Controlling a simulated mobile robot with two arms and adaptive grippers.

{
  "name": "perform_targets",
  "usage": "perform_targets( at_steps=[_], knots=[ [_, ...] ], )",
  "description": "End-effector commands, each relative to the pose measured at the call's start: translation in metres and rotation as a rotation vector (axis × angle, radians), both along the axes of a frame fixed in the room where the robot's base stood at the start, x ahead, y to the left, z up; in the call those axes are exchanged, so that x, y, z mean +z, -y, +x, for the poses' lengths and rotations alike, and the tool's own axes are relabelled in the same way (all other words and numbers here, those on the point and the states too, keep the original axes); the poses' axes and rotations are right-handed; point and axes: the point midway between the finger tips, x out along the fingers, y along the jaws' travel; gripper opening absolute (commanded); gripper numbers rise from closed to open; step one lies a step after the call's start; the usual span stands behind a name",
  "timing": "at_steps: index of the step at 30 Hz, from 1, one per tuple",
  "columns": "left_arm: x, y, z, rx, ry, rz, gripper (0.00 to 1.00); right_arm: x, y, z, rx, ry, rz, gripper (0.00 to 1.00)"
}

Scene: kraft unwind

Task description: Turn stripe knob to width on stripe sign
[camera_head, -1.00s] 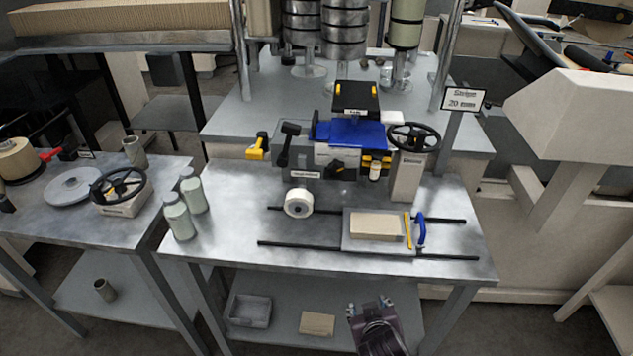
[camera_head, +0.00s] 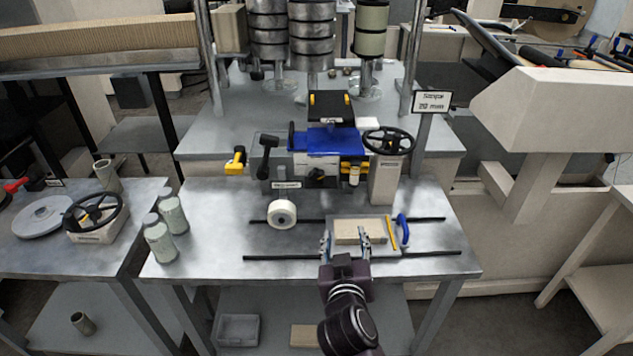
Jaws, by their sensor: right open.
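The stripe sign (camera_head: 432,101) stands on a post at the back right of the metal table and reads about 20 mm. The machine (camera_head: 325,145) on the table has a blue top and a small black knob (camera_head: 316,175) on its front, which I take for the stripe knob; its setting is too small to read. My right gripper (camera_head: 345,240) is open and empty over the front of the table, at the near edge of the sliding tray, well in front of the knob. My left gripper is not in view.
The tray (camera_head: 379,222) on two black rails holds a tan block (camera_head: 360,231), a yellow stick and a blue handle (camera_head: 402,231). A black handwheel (camera_head: 389,141) stands right of the machine. A white roll (camera_head: 281,213) sits left. Grey-green bottles (camera_head: 160,241) stand at the left edge.

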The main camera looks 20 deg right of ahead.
Motion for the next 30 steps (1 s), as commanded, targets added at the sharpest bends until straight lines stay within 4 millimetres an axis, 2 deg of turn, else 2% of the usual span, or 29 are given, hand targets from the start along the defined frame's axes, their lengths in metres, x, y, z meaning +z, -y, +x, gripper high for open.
perform_targets(
  at_steps=[1,5,9,14,24,30],
  knots=[
    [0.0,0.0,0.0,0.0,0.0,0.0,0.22,0.016,-0.009,0.013,0.012,0.054,-0.016,0.46],
    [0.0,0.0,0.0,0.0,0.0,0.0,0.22,0.054,-0.033,0.039,0.055,0.184,-0.062,0.46],
    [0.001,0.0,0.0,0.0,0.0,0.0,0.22,0.075,-0.047,0.051,0.084,0.248,-0.092,0.46],
    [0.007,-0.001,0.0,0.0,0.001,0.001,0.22,0.079,-0.045,0.067,0.089,0.257,-0.098,0.46],
    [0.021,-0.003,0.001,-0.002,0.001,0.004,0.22,0.078,-0.031,0.114,0.088,0.253,-0.096,0.46],
    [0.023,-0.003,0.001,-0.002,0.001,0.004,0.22,0.076,-0.027,0.125,0.088,0.253,-0.093,0.46]
  ],
)
